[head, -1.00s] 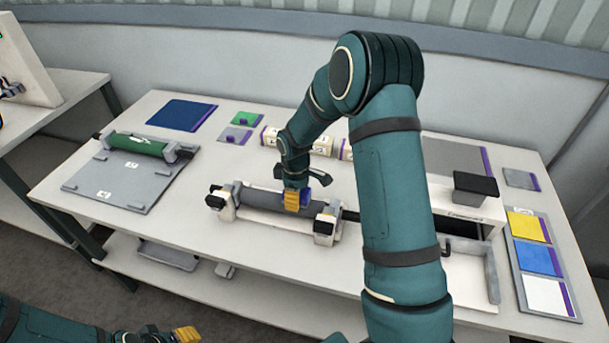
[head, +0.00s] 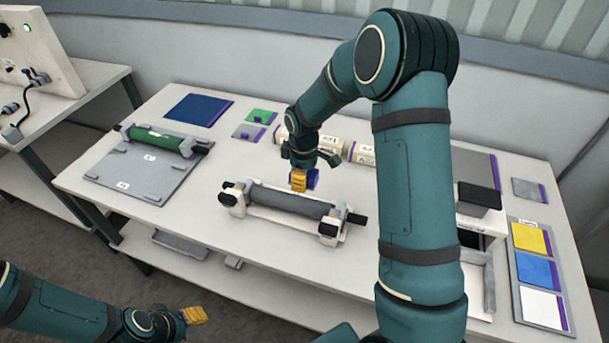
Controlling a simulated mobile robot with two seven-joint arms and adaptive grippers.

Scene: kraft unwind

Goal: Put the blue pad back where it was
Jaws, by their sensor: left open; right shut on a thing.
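My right gripper (head: 302,181) is shut on a small blue pad (head: 312,179), partly hidden by the yellow fingertips. It appears just behind and above the dark grey roller (head: 290,201) in its white cradle; the exact gap cannot be told. A green pad (head: 261,116) with a purple tab lies at the back of the table, with a grey square (head: 243,132) with a purple tab in front of it. A flat blue sheet (head: 537,271) lies in the tray at right between yellow and white ones. My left gripper (head: 195,314) is open and empty, low in front of the table.
A green roller (head: 160,140) rests on a grey board (head: 135,180) at left. A dark blue mat (head: 197,109) lies behind it. Cream boxes (head: 325,147) stand behind my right gripper. A black-topped block (head: 479,197) stands right of my arm. Table space left of the cradle is clear.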

